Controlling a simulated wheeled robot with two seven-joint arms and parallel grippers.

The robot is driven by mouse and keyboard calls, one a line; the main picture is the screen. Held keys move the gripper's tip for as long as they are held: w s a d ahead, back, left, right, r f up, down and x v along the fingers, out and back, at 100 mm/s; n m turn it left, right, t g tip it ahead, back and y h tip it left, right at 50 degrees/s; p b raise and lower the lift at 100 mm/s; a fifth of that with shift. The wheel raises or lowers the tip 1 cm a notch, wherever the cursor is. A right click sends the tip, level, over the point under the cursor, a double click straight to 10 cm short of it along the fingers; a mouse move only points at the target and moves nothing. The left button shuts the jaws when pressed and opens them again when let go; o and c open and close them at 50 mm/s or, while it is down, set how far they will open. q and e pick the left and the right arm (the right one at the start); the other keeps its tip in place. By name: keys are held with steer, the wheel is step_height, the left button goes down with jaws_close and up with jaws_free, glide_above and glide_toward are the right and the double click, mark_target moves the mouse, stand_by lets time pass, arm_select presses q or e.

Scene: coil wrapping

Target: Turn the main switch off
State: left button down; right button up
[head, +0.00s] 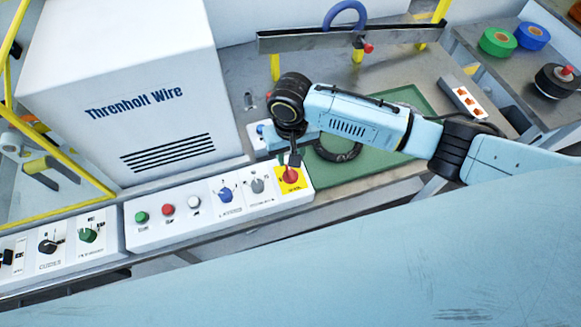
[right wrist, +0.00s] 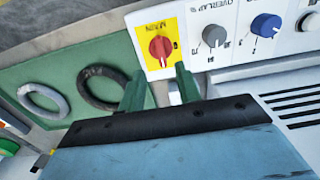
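The main switch (head: 291,175) is a red rotary knob on a yellow plate at the right end of the white control panel. In the right wrist view the main switch (right wrist: 160,48) shows its plate lettering, and its grip ridge looks roughly upright in the picture. My right gripper (head: 294,160) is just above the switch in the head view. In the right wrist view my right gripper (right wrist: 161,88) has its two fingers apart with nothing between them, and the knob shows beyond their tips. Contact with the knob cannot be seen. My left gripper is out of view.
A grey knob (head: 257,185) and a blue knob (head: 225,194) sit left of the switch. Green, red and white buttons are farther left. The Threnholt Wire machine (head: 70,60) stands behind. A dark coil (right wrist: 101,90) and a grey coil (right wrist: 43,100) lie on a green mat (head: 370,165).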

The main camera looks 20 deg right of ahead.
mark_target(290, 171)
step_height(290, 171, down, 7)
steer(key=shift+b, duration=0.3)
jaws_close()
